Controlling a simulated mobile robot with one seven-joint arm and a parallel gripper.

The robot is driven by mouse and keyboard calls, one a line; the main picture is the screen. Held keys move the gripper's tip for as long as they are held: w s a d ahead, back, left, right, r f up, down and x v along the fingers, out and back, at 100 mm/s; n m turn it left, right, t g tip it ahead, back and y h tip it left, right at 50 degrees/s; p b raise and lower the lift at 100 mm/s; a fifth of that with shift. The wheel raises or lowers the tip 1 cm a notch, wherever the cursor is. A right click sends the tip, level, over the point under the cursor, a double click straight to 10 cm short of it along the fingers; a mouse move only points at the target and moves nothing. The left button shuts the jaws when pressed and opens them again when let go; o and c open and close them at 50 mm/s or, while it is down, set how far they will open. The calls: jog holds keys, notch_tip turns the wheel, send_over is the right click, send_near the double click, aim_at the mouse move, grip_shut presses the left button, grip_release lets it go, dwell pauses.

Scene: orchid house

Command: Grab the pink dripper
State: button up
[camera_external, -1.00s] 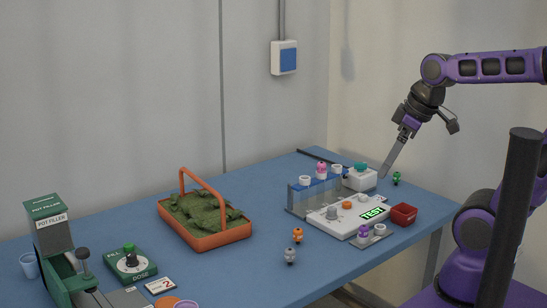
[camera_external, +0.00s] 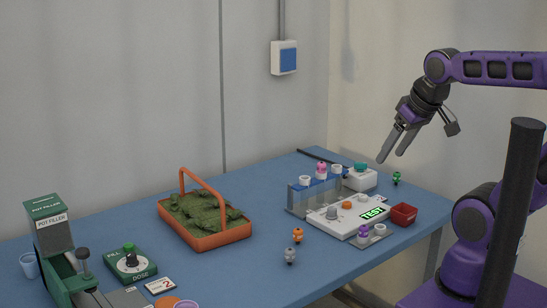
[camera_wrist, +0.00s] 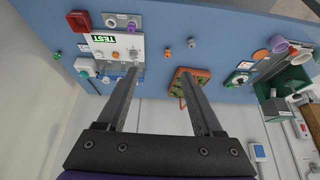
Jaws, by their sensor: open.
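The pink dripper (camera_external: 321,169) stands upright in the clear rack with a blue top (camera_external: 313,187), between white-topped pieces, at the far right of the blue table. My gripper (camera_external: 391,157) is open and empty, in the air to the right of the rack and above it, apart from the dripper. In the wrist view my two fingers (camera_wrist: 160,73) are spread apart with nothing between their tips. The left finger covers part of the rack area there, and I cannot make out the pink dripper for certain.
An orange basket (camera_external: 206,236) is left.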

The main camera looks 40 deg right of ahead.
jog(key=w+r+m+t+y+b, duration=0.2)
jog(key=w+r+m+t, duration=0.2)
jog(key=w+r+m, duration=0.7)
jog(key=w+r+m+t+y+b, duration=0.25)
jog(key=w+r+m+t, duration=0.45)
jog(key=w, duration=0.9)
jog(key=w+d+r+m+t+h, duration=0.35)
jog(key=w+r+m+h, duration=0.45)
jog(key=r+m, duration=0.6)
jog(key=w+d+f+n+g+h+p, duration=0.1)
jog(key=w+d+f+n, duration=0.1)
jog(key=d+f+n, duration=0.35)
jog(key=w+d+f+n+h+p, duration=0.1)
jog(key=d+f+n, duration=0.2)
jog(key=f+n, duration=0.55)
jog(key=n+g+y+p, duration=0.3)
jog(key=n+g+y, duration=0.4)
jog(key=n, duration=1.3)
send_near(321, 170)
jog(key=w+f+t, duration=0.1)
jog(key=w+f, duration=0.4)
jog(key=w, duration=0.7)
jog(key=shift+w+a+b, duration=0.3)
jog(key=shift+f+y, duration=0.15)
jog(key=shift+y, duration=0.1)
grip_shut()
